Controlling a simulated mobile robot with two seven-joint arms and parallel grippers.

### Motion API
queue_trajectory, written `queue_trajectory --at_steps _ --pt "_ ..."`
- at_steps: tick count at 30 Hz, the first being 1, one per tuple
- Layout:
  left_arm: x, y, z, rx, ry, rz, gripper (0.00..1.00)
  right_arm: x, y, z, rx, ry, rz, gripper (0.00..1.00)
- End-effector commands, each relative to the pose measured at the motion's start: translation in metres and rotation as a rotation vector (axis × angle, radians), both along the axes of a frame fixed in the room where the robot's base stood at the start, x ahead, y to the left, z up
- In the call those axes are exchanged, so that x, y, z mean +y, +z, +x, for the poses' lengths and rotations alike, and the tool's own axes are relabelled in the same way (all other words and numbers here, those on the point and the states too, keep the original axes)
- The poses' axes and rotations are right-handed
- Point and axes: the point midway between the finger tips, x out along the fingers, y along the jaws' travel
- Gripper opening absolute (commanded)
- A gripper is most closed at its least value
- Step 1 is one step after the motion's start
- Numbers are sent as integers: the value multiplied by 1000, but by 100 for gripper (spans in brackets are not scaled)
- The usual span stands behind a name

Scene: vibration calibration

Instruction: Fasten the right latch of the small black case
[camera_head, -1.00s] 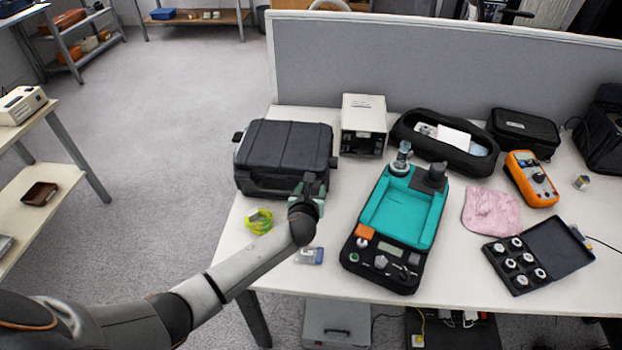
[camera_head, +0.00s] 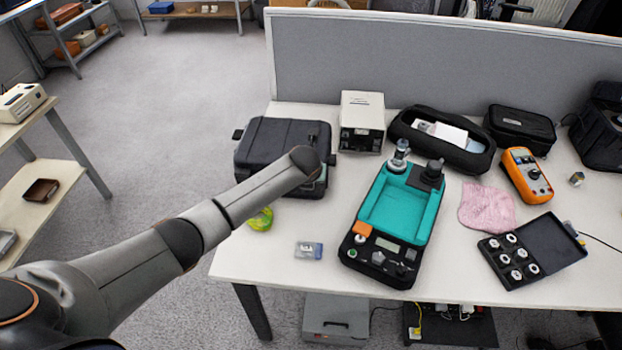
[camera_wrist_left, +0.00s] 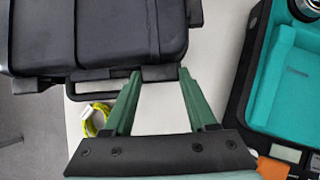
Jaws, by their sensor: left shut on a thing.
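The black case (camera_head: 272,142) sits closed at the left end of the table. In the left wrist view its front edge (camera_wrist_left: 90,42) runs across the top, with a handle (camera_wrist_left: 95,92) and two dark latches. The left latch (camera_wrist_left: 32,84) is clear of my gripper. The right latch (camera_wrist_left: 159,73) is between the fingertips of my left gripper (camera_wrist_left: 160,75), which are closed on it from both sides. Whether this latch is fully down I cannot tell. In the head view my own wrist mostly hides the gripper and this latch. My right gripper is not in view.
A teal-lined tray case (camera_head: 360,240) stands just right of my left arm. A yellow-green coil (camera_wrist_left: 90,120) and a small packet (camera_head: 309,251) lie near the front. A white box (camera_head: 362,122) stands behind. A grey partition (camera_head: 400,65) closes the back.

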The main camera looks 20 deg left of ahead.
Motion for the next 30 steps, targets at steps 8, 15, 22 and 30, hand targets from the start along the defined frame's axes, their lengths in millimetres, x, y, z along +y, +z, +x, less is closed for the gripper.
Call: queue_trajectory --at_steps 8,15,22,30 --pt "1 1 1 5 2 0 2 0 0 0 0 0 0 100" --pt "1 1 1 4 2 0 67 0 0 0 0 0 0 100" --pt "1 1 1 5 1 -1 88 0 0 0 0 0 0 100" --pt "0 2 0 5 1 -2 88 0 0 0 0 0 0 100"
